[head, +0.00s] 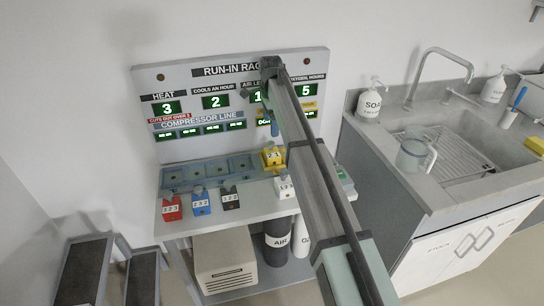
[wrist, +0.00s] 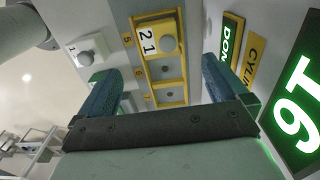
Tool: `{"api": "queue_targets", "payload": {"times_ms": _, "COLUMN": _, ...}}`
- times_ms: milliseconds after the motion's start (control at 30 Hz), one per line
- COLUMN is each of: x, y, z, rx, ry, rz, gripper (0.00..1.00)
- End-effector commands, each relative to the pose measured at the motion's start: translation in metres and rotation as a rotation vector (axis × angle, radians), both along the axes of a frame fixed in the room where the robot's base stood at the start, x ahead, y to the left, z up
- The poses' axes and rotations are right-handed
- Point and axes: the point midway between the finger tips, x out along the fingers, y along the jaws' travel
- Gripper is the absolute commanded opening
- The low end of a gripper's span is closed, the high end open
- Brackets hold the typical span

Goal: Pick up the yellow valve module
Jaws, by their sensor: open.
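The yellow valve module (head: 270,161), with a white number label, sits at the right end of the row of slots on the rack's shelf. In the wrist view the yellow module (wrist: 149,49) shows its label and a round grey knob, in a yellow-framed slot strip. My gripper (wrist: 160,85) is open and empty, with one blue finger on each side of the picture and the module seen beyond the gap between them. In the head view my gripper (head: 273,126) is above the module, apart from it and partly hidden by my arm.
Red (head: 172,208), blue (head: 201,202) and black (head: 230,198) modules stand along the shelf's front. A white module (head: 284,187) stands near the yellow one, close to my arm. The display panel (head: 222,73) rises behind. A sink (head: 450,160) is at right.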

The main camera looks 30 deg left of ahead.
Motion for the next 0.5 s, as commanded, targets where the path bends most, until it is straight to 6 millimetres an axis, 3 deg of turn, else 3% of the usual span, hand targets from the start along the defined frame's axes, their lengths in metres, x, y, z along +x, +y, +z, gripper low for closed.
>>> {"api": "queue_targets", "payload": {"times_ms": 500, "x": 0.0, "y": -0.001, "z": -0.075, "rx": 0.001, "ry": 0.001, "rz": -0.001, "gripper": 1.0}}
